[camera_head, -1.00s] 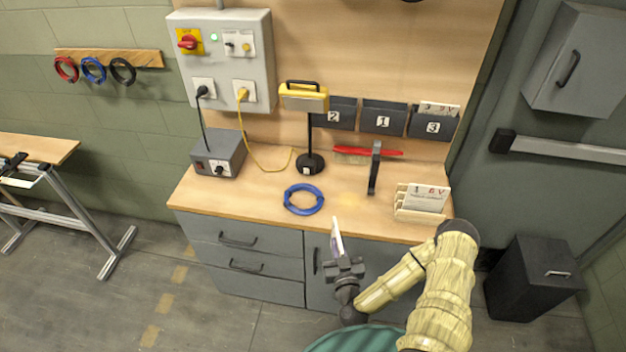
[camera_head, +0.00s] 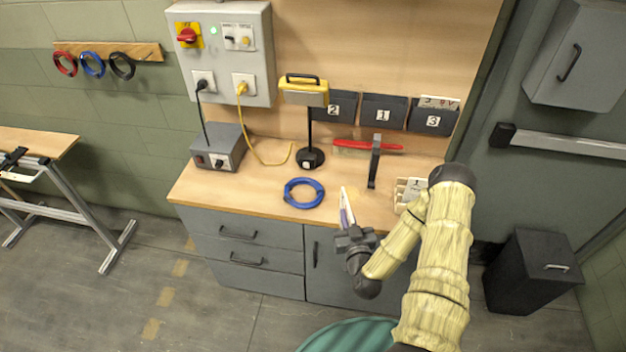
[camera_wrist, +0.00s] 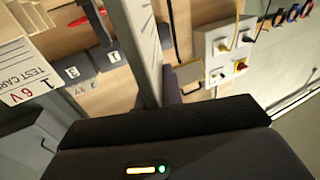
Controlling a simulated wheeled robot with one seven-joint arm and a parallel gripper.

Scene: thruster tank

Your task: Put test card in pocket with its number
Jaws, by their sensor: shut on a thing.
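My gripper (camera_head: 350,228) is shut on a white test card (camera_head: 346,205), which stands upright and nearly edge-on, above the bench's front edge. In the wrist view the held card (camera_wrist: 142,45) is also edge-on, so its number cannot be read. Three dark pockets hang on the back panel: pocket 2 (camera_head: 334,110), pocket 1 (camera_head: 382,112) and pocket 3 (camera_head: 432,122). A card (camera_head: 438,103) sticks out of pocket 3; no card shows in pockets 2 and 1. A card rack (camera_head: 402,196), partly hidden by my arm, holds a card marked 1, 6V (camera_wrist: 25,75).
A yellow lamp (camera_head: 304,95) stands before pocket 2's left side. A blue cable ring (camera_head: 304,193) lies left of the card.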

